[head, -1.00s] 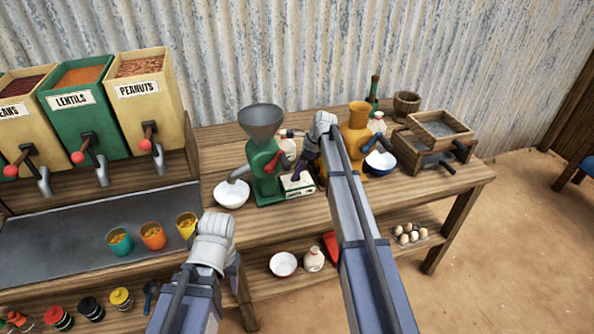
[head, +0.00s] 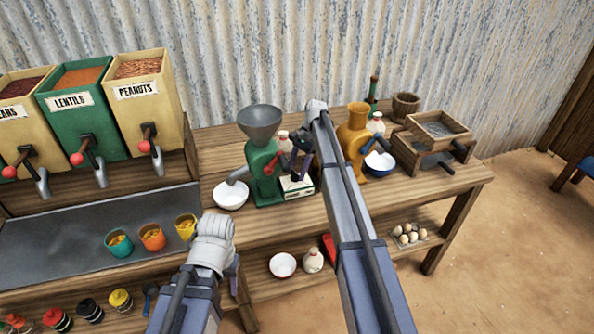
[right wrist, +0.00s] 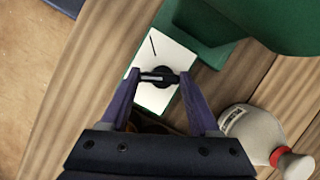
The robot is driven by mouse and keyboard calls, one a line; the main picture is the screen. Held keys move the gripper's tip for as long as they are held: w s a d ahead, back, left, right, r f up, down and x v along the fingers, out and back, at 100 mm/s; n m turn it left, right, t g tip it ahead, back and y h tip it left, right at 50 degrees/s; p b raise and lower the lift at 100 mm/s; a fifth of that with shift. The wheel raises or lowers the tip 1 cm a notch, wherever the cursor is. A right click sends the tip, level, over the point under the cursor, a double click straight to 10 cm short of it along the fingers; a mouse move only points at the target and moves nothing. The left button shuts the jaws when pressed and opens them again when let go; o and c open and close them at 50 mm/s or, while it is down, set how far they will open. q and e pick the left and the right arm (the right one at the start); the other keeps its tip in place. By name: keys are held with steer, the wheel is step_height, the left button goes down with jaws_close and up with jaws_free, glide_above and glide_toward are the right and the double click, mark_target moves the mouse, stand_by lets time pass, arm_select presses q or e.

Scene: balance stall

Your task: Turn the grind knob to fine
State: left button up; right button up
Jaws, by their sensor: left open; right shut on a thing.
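The green grinder (head: 264,168) with its grey funnel stands on the wooden counter, and part of it shows in the right wrist view (right wrist: 205,30). At its base is a white dial plate (right wrist: 165,55) with a dark line mark. The black grind knob (right wrist: 157,78) sits on this plate. My right gripper (right wrist: 157,80) has its purple fingers closed on either side of the knob; in the head view it is at the grinder's right side (head: 296,178). My left gripper (head: 234,280) is open and empty, low in front of the counter; its fingers are partly hidden.
A white bowl (head: 230,195) stands left of the grinder. An orange-yellow grinder (head: 353,138) and a blue bowl (head: 379,164) stand to the right. Three cups stand on the grey tray at left.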

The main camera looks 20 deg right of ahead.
steer(key=shift+w+n+g+h, duration=0.15)
steer(key=shift+n+g+h, duration=0.35)
steer(key=shift+n, duration=1.3)
steer(key=o, duration=1.4)
steer(key=shift+c, duration=0.2)
steer(key=p+v, duration=0.7)
steer(key=v, duration=0.1)
steer(key=shift+f, duration=0.1)
